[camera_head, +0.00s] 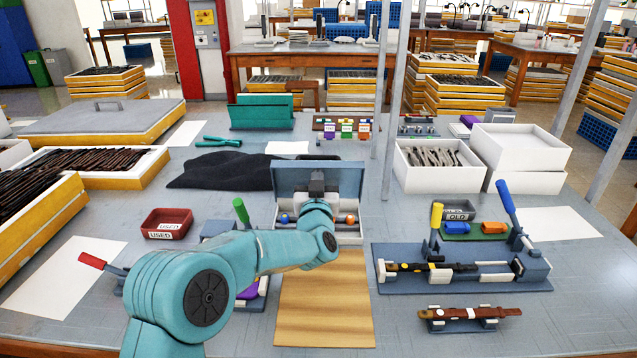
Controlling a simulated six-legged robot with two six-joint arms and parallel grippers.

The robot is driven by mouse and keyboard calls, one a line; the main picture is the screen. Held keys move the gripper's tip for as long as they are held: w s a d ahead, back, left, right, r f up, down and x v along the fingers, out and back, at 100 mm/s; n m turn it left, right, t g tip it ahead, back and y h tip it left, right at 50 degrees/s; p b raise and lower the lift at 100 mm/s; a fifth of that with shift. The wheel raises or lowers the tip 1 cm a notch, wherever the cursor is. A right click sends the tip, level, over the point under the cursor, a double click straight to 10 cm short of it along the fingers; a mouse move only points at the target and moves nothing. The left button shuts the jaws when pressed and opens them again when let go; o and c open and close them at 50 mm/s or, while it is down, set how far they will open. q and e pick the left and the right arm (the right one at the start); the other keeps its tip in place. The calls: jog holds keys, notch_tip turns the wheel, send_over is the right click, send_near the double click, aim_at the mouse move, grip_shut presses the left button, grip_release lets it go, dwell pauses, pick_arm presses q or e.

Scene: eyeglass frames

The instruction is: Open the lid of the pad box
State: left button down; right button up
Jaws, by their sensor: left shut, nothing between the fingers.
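The pad box seems to be the blue-grey box (346,239) in the middle of the table. Its lid (348,178) stands raised at the back, and white compartments show inside with a blue ball (284,219) and an orange ball (350,219). My left gripper (317,180) is shut and empty, in front of the raised lid and over the box. Its fingertips are hard to make out, and I cannot tell whether they touch the lid. My left arm hides part of the box's front left. My right gripper is not in view.
A wooden board (325,305) lies in front of the box. A blue fixture mat (455,284) with tools is at right, and a red tray (167,223) at left. A black cloth (222,171) lies behind left. White boxes (519,148) stand back right.

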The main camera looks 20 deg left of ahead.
pick_arm(q)
jog(key=shift+p+x, duration=0.35)
jog(key=shift+x, duration=0.5)
dwell(0.6)
jog(key=shift+b+v, duration=1.6)
jog(key=shift+v, duration=0.95)
